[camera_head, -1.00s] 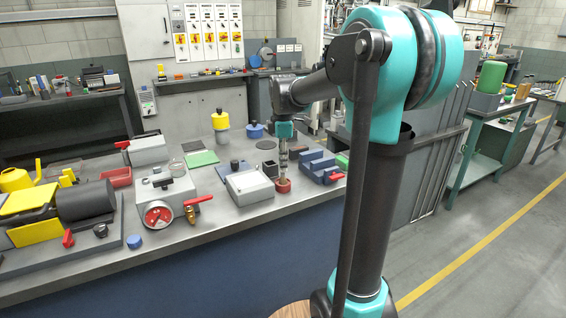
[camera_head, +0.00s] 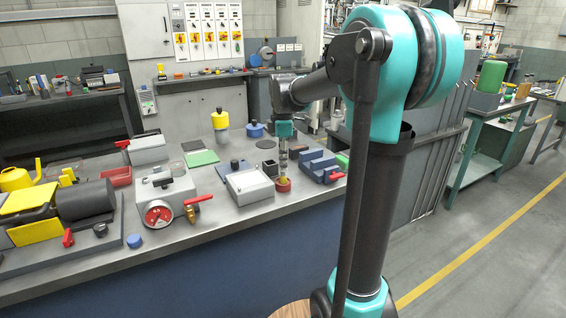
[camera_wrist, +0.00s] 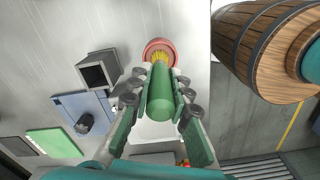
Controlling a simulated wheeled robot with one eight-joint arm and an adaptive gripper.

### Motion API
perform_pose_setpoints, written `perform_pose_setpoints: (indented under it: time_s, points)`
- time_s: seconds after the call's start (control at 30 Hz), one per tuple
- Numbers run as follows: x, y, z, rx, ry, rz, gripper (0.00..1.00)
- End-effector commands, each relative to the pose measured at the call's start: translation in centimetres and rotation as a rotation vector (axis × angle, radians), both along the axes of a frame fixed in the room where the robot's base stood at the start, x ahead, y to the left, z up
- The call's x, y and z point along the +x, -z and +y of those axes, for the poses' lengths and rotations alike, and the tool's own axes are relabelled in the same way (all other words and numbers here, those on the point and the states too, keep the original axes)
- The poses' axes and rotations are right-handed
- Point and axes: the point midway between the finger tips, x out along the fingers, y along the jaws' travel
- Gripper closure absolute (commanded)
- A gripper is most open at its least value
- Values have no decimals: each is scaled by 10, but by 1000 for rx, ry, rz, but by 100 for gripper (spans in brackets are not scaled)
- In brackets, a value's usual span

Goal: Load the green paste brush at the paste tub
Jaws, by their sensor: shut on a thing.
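The green paste brush (camera_wrist: 160,103) is between the fingers of my gripper (camera_wrist: 158,92), which are shut on its handle. Its yellow bristles (camera_wrist: 159,60) point down at the round red paste tub (camera_wrist: 147,50) and show inside its rim in the wrist view. In the head view my gripper (camera_head: 283,157) is straight above the tub (camera_head: 283,187), and the yellow bristles reach its mouth. I cannot tell how deep the tips are. My fingers hide most of the handle in the head view.
A pale box (camera_head: 249,188) stands close left of the tub, and a blue block (camera_head: 318,167) with a red lever close right. A small dark open box (camera_wrist: 99,70) is nearby. A wooden barrel (camera_wrist: 240,45) stands beyond the bench edge.

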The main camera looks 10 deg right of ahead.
Motion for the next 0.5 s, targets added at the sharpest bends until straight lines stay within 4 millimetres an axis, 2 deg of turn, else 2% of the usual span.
perform_pose_setpoints:
  time_s: [0.5]
  points:
    - [0, -38, 0, 0, 0, 0, 100]
